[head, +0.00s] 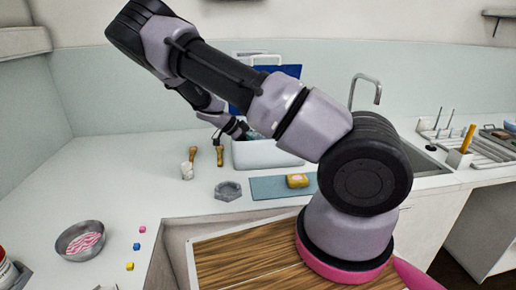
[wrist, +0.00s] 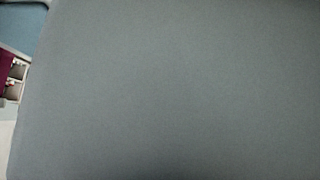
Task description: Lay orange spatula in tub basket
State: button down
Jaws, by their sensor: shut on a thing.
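My gripper (head: 244,133) is at the back of the counter, over the left rim of a white tub (head: 270,155). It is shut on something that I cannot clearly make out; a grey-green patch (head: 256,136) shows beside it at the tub. In the wrist view a flat grey-green surface (wrist: 170,90) fills nearly the whole picture and hides the fingers. An upright orange-yellow thing (head: 468,138), possibly the spatula, stands in a small holder at the right by the sink. I cannot tell whether the white tub is the tub basket.
Two wooden-handled tools (head: 220,156) stand left of the tub. A grey hexagonal dish (head: 228,190) and a yellow block on a blue mat (head: 268,188) lie in front. A metal bowl (head: 80,240) and small coloured cubes (head: 137,246) are front left. A tap (head: 378,90) rises at right.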

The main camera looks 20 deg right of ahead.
jog(key=shift+s+a+f, duration=0.25)
jog(key=shift+a+f, duration=0.35)
jog(key=shift+f, duration=0.25)
jog(key=shift+c, duration=1)
grip_release()
jog(key=shift+r, duration=0.1)
jog(key=shift+w+r, duration=0.25)
jog(key=shift+r, duration=0.25)
jog(key=shift+a+r, duration=0.2)
jog(key=shift+r, duration=0.65)
jog(key=shift+d+r, duration=0.15)
